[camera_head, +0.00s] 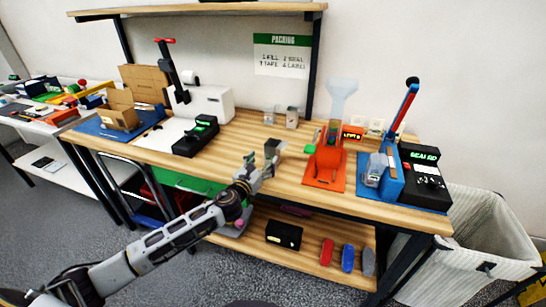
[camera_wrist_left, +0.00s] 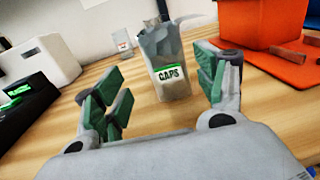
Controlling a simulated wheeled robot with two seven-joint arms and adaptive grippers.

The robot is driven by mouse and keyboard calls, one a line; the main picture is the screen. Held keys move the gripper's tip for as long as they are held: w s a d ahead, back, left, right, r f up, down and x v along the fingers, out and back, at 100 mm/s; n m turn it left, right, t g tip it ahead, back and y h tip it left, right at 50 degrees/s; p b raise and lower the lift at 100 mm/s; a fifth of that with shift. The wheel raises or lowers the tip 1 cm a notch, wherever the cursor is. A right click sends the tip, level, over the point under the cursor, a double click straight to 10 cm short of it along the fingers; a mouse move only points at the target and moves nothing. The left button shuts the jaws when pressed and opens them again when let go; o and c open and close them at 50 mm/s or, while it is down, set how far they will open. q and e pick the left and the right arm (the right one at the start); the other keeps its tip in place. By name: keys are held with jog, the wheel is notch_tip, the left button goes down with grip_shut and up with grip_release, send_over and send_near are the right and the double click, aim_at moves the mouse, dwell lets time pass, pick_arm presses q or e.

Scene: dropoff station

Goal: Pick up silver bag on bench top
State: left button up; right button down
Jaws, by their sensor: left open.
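The silver bag (camera_wrist_left: 172,75) stands upright on the wooden bench top (camera_head: 236,148), with a green-edged label reading CAPS near its base. In the head view the bag (camera_head: 271,149) looks small and grey near the middle of the bench. My left gripper (camera_head: 262,170) comes in from the front left at the bench's front edge. In the left wrist view the left gripper (camera_wrist_left: 160,95) is open, its green-padded fingers apart, with the bag between and beyond them. The bag's lower front shows clear of the fingers. My right gripper is not in view.
A black device (camera_head: 195,137) and white machine (camera_head: 205,103) stand left of the bag. An orange stand (camera_head: 325,165) is close on its right, with a blue lever press (camera_head: 390,180) farther right. Small containers (camera_head: 292,117) stand behind. Bare wood lies around the bag.

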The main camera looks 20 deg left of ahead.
aim_at(269, 156)
pick_arm(q)
jog(key=shift+w+d, duration=0.15)
jog(key=shift+w, duration=0.85)
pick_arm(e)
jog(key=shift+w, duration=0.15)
pick_arm(q)
jog(key=shift+w+d+r, duration=0.1)
jog(key=shift+w+d, duration=0.25)
jog(key=shift+w, duration=0.55)
jog(key=shift+w+d+r, duration=0.1)
jog(key=shift+w+d, duration=0.2)
jog(key=shift+w, duration=0.55)
jog(key=shift+w+f, duration=0.1)
jog(key=shift+w, duration=0.45)
jog(key=shift+w+d, duration=0.1)
jog(key=shift+w, duration=0.1)
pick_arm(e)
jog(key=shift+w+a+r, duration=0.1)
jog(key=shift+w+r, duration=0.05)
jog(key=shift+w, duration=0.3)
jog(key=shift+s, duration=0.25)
